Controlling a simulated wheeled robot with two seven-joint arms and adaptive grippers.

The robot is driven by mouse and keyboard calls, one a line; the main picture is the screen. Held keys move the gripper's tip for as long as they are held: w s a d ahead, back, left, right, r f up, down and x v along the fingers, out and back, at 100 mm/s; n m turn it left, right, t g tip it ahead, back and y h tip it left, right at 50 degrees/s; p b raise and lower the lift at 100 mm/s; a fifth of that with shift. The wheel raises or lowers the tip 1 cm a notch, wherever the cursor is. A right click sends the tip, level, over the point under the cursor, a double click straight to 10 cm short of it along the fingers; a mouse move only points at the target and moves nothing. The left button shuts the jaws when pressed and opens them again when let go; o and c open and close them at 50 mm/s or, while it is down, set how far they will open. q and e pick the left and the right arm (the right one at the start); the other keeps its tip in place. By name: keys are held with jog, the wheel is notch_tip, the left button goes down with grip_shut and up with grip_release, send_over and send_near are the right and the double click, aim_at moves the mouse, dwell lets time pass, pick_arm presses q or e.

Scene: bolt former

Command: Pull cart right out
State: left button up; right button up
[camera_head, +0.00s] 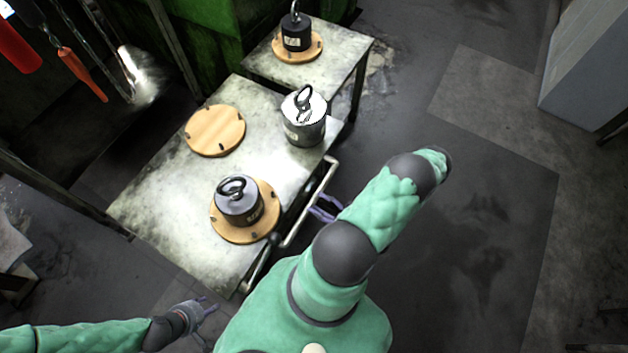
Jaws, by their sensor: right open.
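The cart (150,205) has a worn grey metal top and stands left of centre. Its pale bar handle (318,195) runs along the side facing me. My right gripper (325,208) is open beside the handle, partly hidden behind my own arm; I cannot tell whether it touches the bar. My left gripper (207,309) is at the bottom left, off the cart's near corner, with its fingers apart and empty.
On the cart are a dark weight (239,204) on a wooden disc, an empty wooden disc (215,130) and a grey weight (304,121). A second table (340,52) with another weight (297,32) adjoins behind. Floor (470,230) on the right is clear.

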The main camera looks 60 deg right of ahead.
jog(key=v, duration=1)
dwell(0.3)
